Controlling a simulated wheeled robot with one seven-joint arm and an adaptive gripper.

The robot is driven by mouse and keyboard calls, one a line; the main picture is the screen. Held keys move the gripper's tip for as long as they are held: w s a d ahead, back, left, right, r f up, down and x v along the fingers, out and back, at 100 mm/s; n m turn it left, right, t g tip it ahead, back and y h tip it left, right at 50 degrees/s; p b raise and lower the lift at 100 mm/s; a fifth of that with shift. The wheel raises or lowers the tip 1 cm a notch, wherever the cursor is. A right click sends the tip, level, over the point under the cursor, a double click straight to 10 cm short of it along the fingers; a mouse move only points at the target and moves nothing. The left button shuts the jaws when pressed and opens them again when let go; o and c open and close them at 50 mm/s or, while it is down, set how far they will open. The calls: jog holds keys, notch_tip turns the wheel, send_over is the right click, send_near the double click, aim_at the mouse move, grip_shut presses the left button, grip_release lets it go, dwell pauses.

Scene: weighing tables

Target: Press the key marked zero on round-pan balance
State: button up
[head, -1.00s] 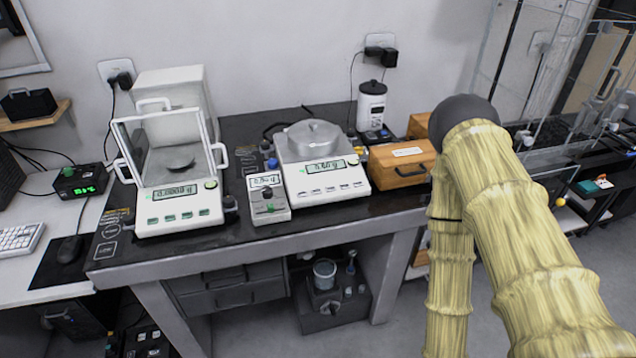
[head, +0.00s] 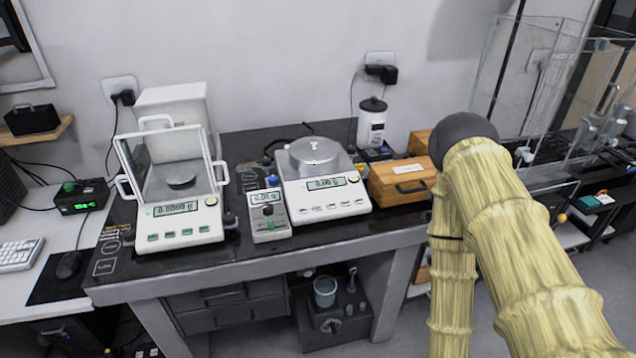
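The round-pan balance (head: 322,198) stands on the black bench top, right of the middle of the bench. It is white with a round metal pan (head: 314,152) on top, a lit display (head: 325,183) and a row of small keys (head: 332,206) along its front. The key markings are too small to read. My arm, in a yellowish sleeve, is at the right of the head view, right of the balance and apart from it. My gripper is not in view.
Left of the balance are a small grey meter box (head: 268,222) and a glass-doored balance (head: 172,220). A wooden box (head: 398,192) and a white canister (head: 371,125) stand to its right. The bench's front edge (head: 260,262) is mostly clear.

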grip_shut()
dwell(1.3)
